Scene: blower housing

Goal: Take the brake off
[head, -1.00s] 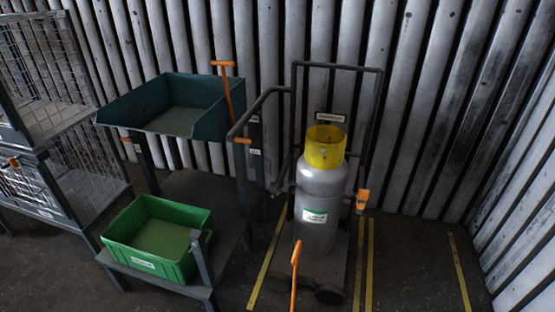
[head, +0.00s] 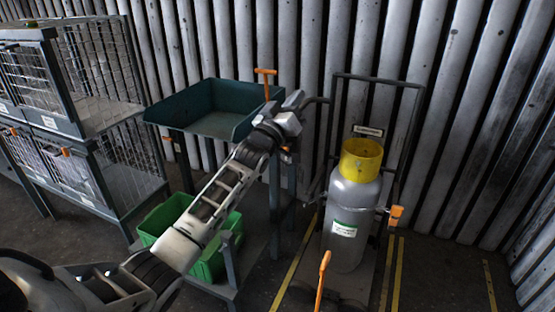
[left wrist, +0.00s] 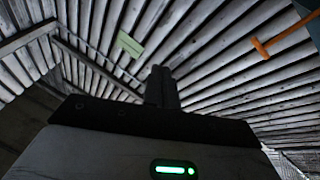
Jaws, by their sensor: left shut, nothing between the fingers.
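Several orange handles show in the head view; no label tells me which is the brake. An orange T-handle (head: 266,72) stands at the teal tray, and a T-handle also shows in the left wrist view (left wrist: 283,35). An orange lever (head: 322,280) slants up at the front of the cylinder trolley (head: 375,285). An orange grip (head: 396,213) is on the trolley's right side. My left gripper (head: 290,113) is shut and empty, in front of the tray's right end. Its closed fingers (left wrist: 162,87) show in the left wrist view. My right gripper is not in view.
A grey cylinder with a yellow collar (head: 361,158) stands on the trolley. A teal tray (head: 200,118) tops a frame, with a green bin (head: 165,222) below, partly behind my arm. Wire cages (head: 100,80) stand left. Floor right of the trolley is clear.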

